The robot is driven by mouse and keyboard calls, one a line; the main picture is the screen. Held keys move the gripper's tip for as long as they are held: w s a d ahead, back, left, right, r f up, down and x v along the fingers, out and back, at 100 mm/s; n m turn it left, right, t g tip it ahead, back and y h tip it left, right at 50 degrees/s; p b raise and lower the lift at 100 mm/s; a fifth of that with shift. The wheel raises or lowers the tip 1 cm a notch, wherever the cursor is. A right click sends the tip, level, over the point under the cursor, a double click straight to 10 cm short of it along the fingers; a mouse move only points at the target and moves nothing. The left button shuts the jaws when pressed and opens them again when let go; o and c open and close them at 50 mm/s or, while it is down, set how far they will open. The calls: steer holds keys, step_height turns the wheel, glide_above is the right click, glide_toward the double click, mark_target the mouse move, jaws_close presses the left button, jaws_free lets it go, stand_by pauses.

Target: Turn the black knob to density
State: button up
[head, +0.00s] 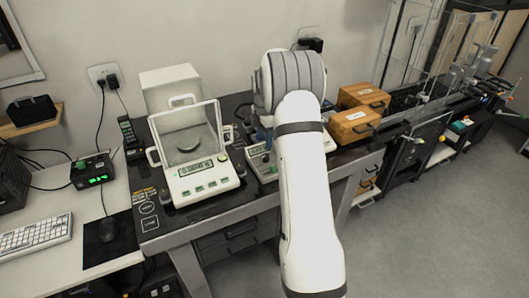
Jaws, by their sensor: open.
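A white balance (205,181) with a clear draft shield and a lit green display stands on the dark weighing table (215,207). A small dark round part, possibly the black knob (222,157), shows at the right of its panel; I cannot read any marking there. A second pale instrument (262,166) with small controls sits just to the right, partly behind my white arm. My arm reaches over the table there and its wrist blocks the view. The jaws of my gripper are hidden behind it, so I cannot see them or what they are near.
Two orange-brown boxes (352,124) stand right of my arm. Glass-shielded equipment (425,60) fills the back right. The floor (430,240) at the right is clear.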

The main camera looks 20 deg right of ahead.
mark_target(265, 155)
steer(key=shift+w+d+f, duration=0.15)
steer(key=shift+d+f, duration=0.1)
steer(key=shift+f, duration=0.55)
step_height(265, 155, down, 7)
steer(key=shift+r+p, duration=0.1)
steer(key=shift+p, duration=0.45)
steer(key=shift+c, duration=0.3)
steer(key=c, duration=0.9)
